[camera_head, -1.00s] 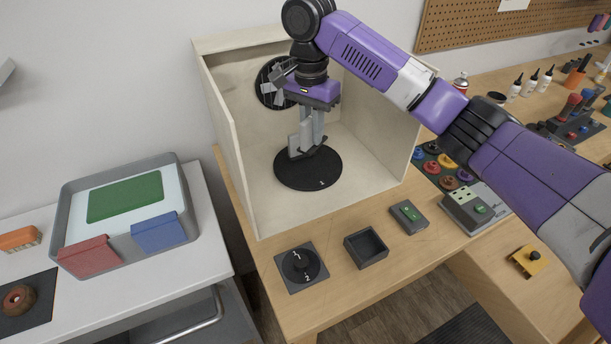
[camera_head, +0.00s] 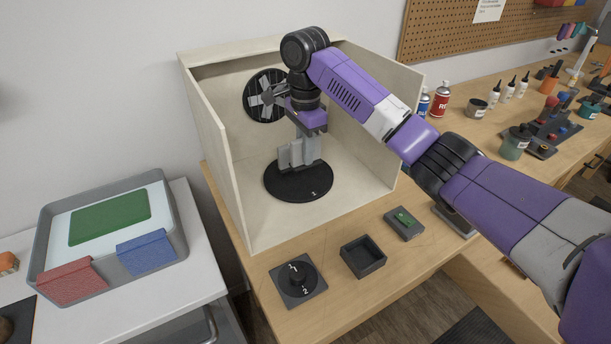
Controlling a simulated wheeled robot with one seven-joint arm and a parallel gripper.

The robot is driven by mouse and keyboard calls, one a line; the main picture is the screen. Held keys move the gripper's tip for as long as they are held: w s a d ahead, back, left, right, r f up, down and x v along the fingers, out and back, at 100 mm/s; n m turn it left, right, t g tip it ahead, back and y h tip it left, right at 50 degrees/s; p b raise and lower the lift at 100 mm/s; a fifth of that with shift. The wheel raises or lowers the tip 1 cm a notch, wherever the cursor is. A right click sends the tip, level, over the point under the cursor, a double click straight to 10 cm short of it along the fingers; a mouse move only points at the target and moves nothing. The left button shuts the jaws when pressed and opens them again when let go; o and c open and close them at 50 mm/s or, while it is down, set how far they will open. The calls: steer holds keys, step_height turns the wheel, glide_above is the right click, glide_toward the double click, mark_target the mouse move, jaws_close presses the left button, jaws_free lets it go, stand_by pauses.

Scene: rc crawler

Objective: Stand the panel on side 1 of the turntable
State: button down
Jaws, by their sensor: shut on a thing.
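A light grey panel-like piece (camera_head: 284,157) stands roughly upright over the black round turntable (camera_head: 287,191) inside the pale booth. My gripper (camera_head: 309,158) comes down from above and is shut on this piece, near the turntable's middle. The fingers and the piece are similar greys, so its exact outline is hard to make out. I cannot tell whether its lower edge touches the turntable. A small light mark, too small to read surely, is on the turntable's front rim.
The open-fronted booth (camera_head: 216,150) has side walls close around my arm and a fan (camera_head: 258,108) at its back. In front are a dial (camera_head: 298,278) marked 1 and 2, an empty dark tray (camera_head: 363,256) and a green-button box (camera_head: 404,222). A grey tray (camera_head: 180,235) stands left.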

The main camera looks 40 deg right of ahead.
steer(key=shift+f, duration=3.2)
steer(key=shift+p, duration=0.3)
steer(key=c, duration=1.4)
jaws_free()
steer(key=shift+f, duration=0.1)
step_height(320, 180, up, 12)
steer(key=shift+r+p, duration=0.15)
steer(key=shift+p, duration=0.4)
